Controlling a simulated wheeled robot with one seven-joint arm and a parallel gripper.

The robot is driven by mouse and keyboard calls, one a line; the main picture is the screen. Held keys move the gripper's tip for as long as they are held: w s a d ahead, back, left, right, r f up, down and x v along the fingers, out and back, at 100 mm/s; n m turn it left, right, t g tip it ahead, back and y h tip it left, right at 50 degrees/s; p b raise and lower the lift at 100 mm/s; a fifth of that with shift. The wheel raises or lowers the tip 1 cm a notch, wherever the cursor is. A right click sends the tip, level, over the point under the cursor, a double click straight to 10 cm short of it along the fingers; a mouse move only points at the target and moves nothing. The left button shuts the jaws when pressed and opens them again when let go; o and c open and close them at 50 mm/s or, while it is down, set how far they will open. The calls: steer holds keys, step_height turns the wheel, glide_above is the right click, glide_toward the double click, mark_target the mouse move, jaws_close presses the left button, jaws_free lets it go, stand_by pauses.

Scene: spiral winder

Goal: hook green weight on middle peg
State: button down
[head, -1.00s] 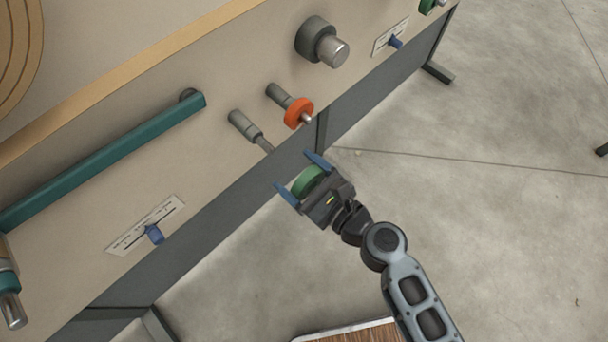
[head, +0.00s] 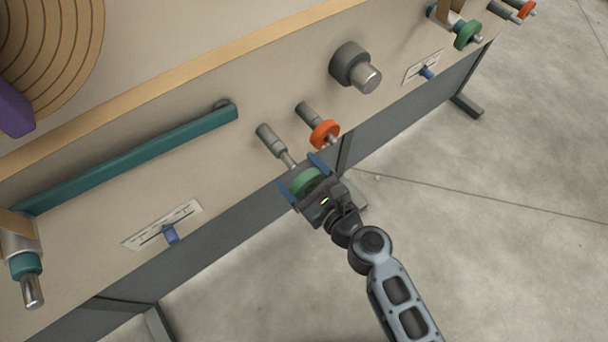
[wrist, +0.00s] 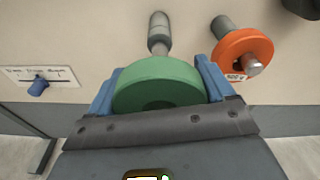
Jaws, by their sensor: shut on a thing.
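My gripper (head: 300,174) is shut on a green weight (head: 308,181), a thick disc held between the two blue fingers. The green weight also fills the middle of the wrist view (wrist: 157,83), with a dark hole at its lower edge. A bare grey peg (head: 271,140) sticks out of the panel just beyond the weight. In the wrist view the peg (wrist: 159,35) lines up with the weight, and its thin end disappears behind the weight's top edge. I cannot tell whether the tip touches or enters the weight. An orange weight (head: 325,134) hangs on the adjacent peg to the right.
A large grey knob (head: 355,67) sits up and right of the pegs. A teal bar (head: 130,160) and a blue slider (head: 170,234) are to the left. Another green weight (head: 467,34) is at the far right. Open floor (head: 500,230) lies to the right.

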mark_target(283, 154)
steer(key=shift+r+x, duration=0.2)
steer(key=shift+x, duration=1)
steer(key=shift+r+x, duration=0.2)
steer(key=shift+x, duration=1)
steer(key=shift+r+x, duration=0.15)
steer(key=shift+x, duration=1.1)
steer(key=shift+w+a, duration=0.1)
steer(key=shift+a, duration=0.05)
